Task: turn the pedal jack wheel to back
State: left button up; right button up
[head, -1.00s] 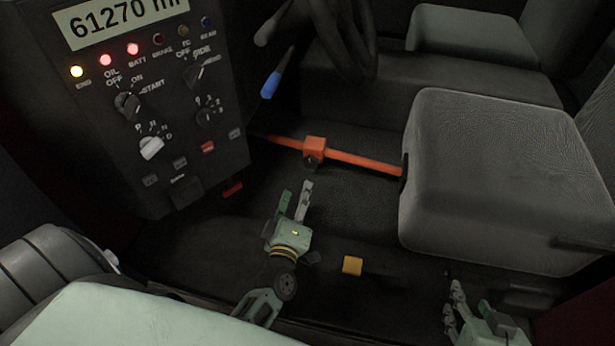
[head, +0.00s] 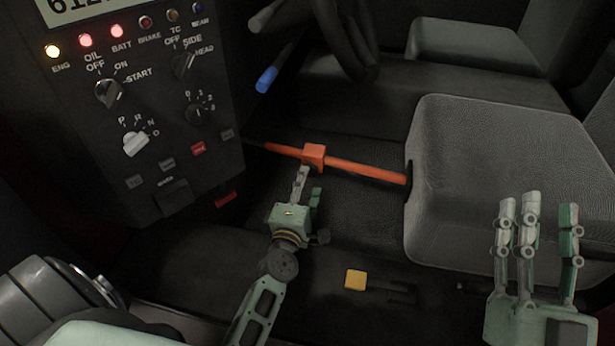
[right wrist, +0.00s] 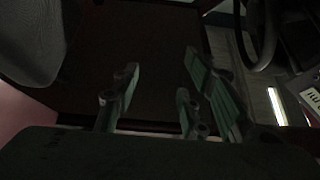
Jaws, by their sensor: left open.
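The pedal jack is an orange-red bar (head: 365,172) with an orange block (head: 314,153) on it, running from the console's foot to the grey seat. Its small dark wheel, seen earlier on the block's near face, is now hidden behind a finger of my left gripper. My left gripper (head: 307,182) is open, its fingertips right at the block; I cannot tell whether they touch it. My right gripper (head: 537,212) is open and empty, raised in front of the seat with fingers up. Its spread fingers also show in the right wrist view (right wrist: 160,88).
The console (head: 150,110) with knobs and lit lamps stands at the left. The grey seat (head: 500,170) is at the right. A yellow pedal-like block (head: 355,280) is low in front. A blue-tipped lever (head: 267,79) and the steering wheel (head: 345,40) are above the bar.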

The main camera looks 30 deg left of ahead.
pick_arm(q)
jog(key=shift+x, duration=1.9)
pick_arm(e)
jog(key=shift+s+d+r+t, duration=0.1)
jog(key=shift+s+r+t, duration=0.85)
jog(key=shift+r, duration=0.35)
pick_arm(q)
jog(key=c, duration=1.1)
jog(key=shift+o, duration=0.2)
jog(key=shift+r+m, duration=0.1)
jog(key=shift+m, duration=0.5)
pick_arm(e)
jog(key=w+f+g, duration=0.2)
jog(key=f, duration=0.1)
jog(key=shift+w+f+g, duration=0.25)
pick_arm(q)
jog(key=o, duration=1)
jog(key=shift+c, duration=0.2)
jog(key=shift+o, duration=0.5)
